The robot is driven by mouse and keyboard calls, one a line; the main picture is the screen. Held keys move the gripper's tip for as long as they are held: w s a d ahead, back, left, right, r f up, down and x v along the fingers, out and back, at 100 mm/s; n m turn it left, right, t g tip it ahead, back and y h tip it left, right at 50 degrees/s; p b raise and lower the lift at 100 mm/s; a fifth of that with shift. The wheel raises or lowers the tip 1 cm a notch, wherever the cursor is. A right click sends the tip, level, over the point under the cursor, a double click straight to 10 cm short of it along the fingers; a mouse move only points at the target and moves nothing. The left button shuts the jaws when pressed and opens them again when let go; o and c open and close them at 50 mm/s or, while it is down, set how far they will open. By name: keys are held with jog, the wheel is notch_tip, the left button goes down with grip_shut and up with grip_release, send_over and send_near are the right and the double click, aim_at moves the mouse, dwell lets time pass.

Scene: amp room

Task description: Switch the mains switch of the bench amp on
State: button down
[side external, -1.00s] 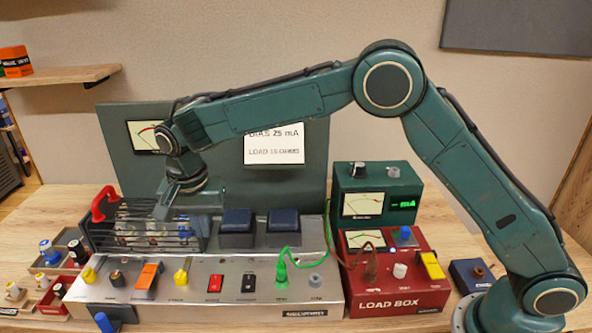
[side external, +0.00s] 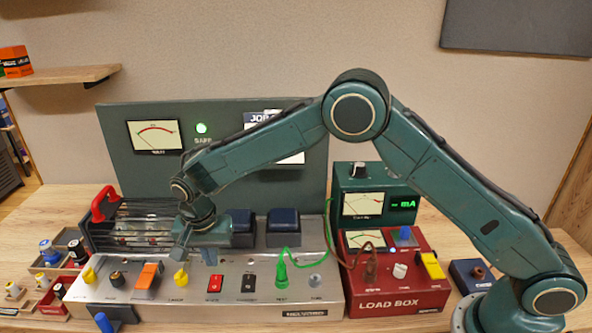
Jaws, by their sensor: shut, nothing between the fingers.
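The bench amp is a silver chassis (side external: 325,268) with a row of controls on its sloped front. The labels are too small to tell which one is the mains switch. My gripper (side external: 179,258) is shut and empty.
A wire cage with a red handle (side external: 104,204) stands over the chassis's left part. Blue transformer blocks (side external: 284,228) stand behind the panel. A green lead (side external: 281,270) plugs in at right. The red load box (side external: 400,300) and green meter box (side external: 375,182) stand beside the amp.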

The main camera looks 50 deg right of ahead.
aim_at(216, 276)
jog(key=shift+w+d+f, duration=0.1)
jog(key=shift+f, duration=1)
jog(key=shift+w+d+f, duration=0.1)
jog(key=shift+f, duration=0.95)
jog(key=shift+f, duration=0.3)
jog(key=shift+s+a+r, duration=0.25)
jog(key=shift+s+a, duration=0.25)
jog(key=shift+r, duration=0.2)
